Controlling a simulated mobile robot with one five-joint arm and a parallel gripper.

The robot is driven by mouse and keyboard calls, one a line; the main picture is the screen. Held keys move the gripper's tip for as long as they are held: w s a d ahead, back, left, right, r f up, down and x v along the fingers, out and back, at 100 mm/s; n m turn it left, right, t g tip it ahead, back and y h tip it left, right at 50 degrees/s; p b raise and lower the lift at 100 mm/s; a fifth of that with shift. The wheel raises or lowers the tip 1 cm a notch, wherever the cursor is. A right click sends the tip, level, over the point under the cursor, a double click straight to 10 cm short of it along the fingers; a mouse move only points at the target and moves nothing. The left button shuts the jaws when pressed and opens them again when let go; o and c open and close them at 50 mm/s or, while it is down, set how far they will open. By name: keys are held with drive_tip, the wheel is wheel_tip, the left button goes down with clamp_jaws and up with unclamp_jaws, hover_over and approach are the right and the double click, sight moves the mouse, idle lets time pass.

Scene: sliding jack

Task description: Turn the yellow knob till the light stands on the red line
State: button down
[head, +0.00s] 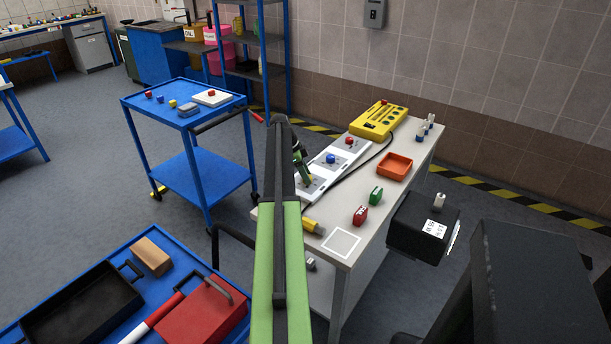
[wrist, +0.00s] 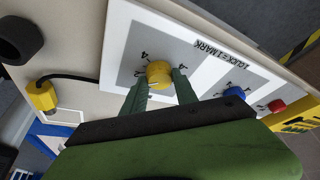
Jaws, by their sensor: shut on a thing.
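The yellow knob (wrist: 159,73) sits on a grey square of a white panel (wrist: 118,40), with small marks around it. My gripper (wrist: 161,77) has one finger on each side of this knob and is shut on it. In the head view my gripper (head: 303,170) is over the near end of the panel (head: 325,171), and the yellow knob is largely hidden there. The panel carries the words "1 CLICK = 1 MARK". I cannot make out the light or the red line in either view.
A blue knob (head: 331,158) and a red knob (head: 349,141) sit farther along the panel. A dark cable runs beside the panel.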

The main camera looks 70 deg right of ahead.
drive_tip(key=shift+m+y, duration=0.3)
drive_tip(key=shift+m, duration=0.4)
drive_tip(key=c, duration=0.9)
unclamp_jaws()
drive_tip(key=shift+c, duration=0.2)
drive_tip(key=shift+r, duration=0.15)
drive_tip(key=p+v, duration=1.6)
drive_tip(key=v, duration=0.1)
drive_tip(key=shift+w, duration=0.25)
